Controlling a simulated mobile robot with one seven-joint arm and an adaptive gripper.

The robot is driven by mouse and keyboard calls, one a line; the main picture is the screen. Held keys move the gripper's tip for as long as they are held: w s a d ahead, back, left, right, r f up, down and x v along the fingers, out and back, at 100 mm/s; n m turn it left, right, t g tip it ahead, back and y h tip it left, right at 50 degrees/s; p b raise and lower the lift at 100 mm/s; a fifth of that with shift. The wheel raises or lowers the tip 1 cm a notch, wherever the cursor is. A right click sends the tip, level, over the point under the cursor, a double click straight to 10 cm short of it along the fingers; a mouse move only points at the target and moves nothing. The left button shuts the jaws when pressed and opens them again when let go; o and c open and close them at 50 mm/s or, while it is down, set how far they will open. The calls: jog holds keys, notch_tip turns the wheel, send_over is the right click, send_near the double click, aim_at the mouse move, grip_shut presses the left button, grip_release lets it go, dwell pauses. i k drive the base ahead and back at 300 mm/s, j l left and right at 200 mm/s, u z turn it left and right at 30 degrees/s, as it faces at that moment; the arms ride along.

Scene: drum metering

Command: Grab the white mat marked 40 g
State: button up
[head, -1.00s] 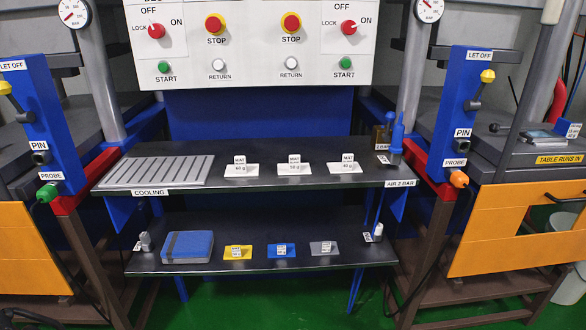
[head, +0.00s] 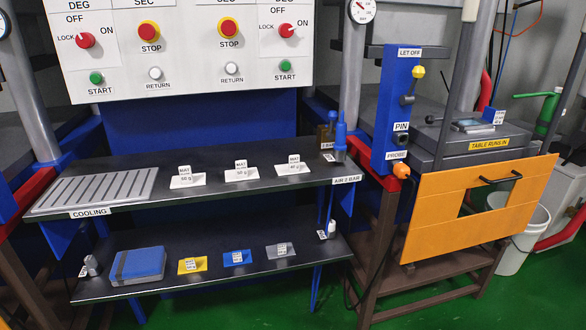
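Three white mats lie in a row on the upper black shelf in the head view, each with a small upright MAT tag. The right-hand white mat (head: 293,170) seems to read 40 g, though the print is small. The middle white mat (head: 240,176) seems to read 50 g and the left white mat (head: 187,182) seems to read 60 g. All three lie flat and apart from each other. My gripper is not in view.
A slatted cooling rack (head: 95,190) fills the shelf's left end. Blue and brown bottles (head: 340,140) stand right of the mats. The lower shelf (head: 210,285) holds a blue pad and several coloured pieces. An orange guard panel (head: 475,215) stands at the right.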

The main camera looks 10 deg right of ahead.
aim_at(294, 166)
jog(key=i+l+u, duration=0.1)
jog(key=l+u, duration=0.25)
jog(key=l, duration=0.2)
jog(key=i+l+u, duration=0.1)
jog(key=l+u, duration=0.25)
jog(key=l, duration=0.2)
